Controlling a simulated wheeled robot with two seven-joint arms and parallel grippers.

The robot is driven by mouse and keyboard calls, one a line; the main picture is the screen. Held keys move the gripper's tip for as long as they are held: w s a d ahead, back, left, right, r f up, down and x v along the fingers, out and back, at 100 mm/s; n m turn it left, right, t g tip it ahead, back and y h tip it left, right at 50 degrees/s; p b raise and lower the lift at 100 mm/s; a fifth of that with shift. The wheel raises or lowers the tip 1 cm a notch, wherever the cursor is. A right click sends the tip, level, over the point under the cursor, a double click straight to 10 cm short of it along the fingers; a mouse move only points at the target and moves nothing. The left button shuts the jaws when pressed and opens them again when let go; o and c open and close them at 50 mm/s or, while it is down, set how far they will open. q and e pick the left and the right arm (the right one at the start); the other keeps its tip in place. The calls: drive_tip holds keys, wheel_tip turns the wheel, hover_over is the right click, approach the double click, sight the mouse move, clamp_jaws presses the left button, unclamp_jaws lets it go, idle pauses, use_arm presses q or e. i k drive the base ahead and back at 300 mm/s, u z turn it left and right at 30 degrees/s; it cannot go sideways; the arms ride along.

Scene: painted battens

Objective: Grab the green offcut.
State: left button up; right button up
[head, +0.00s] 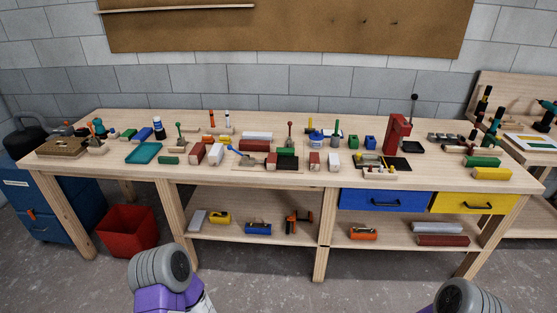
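Several green pieces lie on the wooden workbench (330,182), and I cannot tell for sure which is the green offcut. A dark green block (287,162) lies near the front middle, beside a red-ended block (271,162). A short green piece (169,160) lies near the front edge at the left. A small green block (128,134) lies further back at the left. A longer green piece (481,162) lies at the right end, behind a yellow one (491,174). Parts of my arms show at the bottom edge, well short of the bench. Neither gripper is in view.
A teal tray (143,153) lies at the left, and a red press (396,136) stands right of centre. Blue (385,199) and yellow (475,203) drawers sit under the top. A red bin (127,230) stands on the floor.

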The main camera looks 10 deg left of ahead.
sight(281, 151)
drive_tip(key=u, duration=0.65)
drive_tip(key=i, duration=0.65)
drive_tip(key=u, duration=0.65)
drive_tip(key=i, duration=0.85)
drive_tip(key=z, duration=0.4)
